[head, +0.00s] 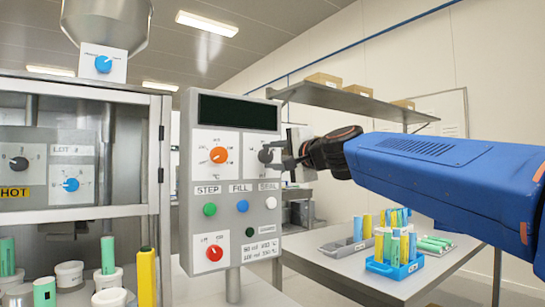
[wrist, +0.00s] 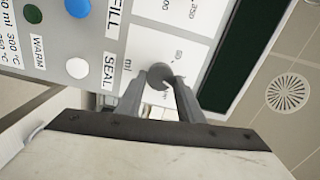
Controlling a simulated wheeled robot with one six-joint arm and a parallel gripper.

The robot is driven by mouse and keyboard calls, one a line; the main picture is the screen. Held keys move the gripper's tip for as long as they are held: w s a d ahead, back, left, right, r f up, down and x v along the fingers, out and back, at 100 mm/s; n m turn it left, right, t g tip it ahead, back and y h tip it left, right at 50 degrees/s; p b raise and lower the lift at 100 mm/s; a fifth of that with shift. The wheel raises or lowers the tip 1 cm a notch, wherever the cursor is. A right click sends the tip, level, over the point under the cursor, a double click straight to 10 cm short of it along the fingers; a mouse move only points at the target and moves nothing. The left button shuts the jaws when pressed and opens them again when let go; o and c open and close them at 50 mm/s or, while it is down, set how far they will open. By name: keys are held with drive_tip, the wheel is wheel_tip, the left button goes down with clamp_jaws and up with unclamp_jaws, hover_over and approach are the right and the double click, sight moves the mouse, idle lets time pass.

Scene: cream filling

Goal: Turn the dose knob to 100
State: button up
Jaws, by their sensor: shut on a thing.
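The dose knob appears to be the grey knob (head: 265,155) at the upper right of the control panel's knob area, beside an orange knob. My gripper (head: 284,157) reaches in from the right and is shut on it. In the wrist view the grey round knob (wrist: 159,75) sits between the two fingertips (wrist: 160,82). "ml" and "50" markings show by it. The fingers hide part of its dial, and I cannot read its setting.
The control panel (head: 235,172) also has an orange knob (head: 218,155), a red knob (head: 214,253) and green, blue and white buttons labelled STEP, FILL and SEAL. Its dark screen (head: 238,112) is blank. A table with a blue tube rack (head: 395,270) stands to the right.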

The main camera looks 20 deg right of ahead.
drive_tip(key=m, duration=0.3)
drive_tip(key=shift+f+m, duration=0.1)
drive_tip(key=shift+m, duration=2.1)
drive_tip(key=shift+f, duration=0.1)
drive_tip(key=o, duration=1)
drive_tip(key=shift+o, duration=0.2)
drive_tip(key=shift+s, duration=0.1)
drive_tip(key=v, duration=1.7)
drive_tip(key=shift+s, duration=0.1)
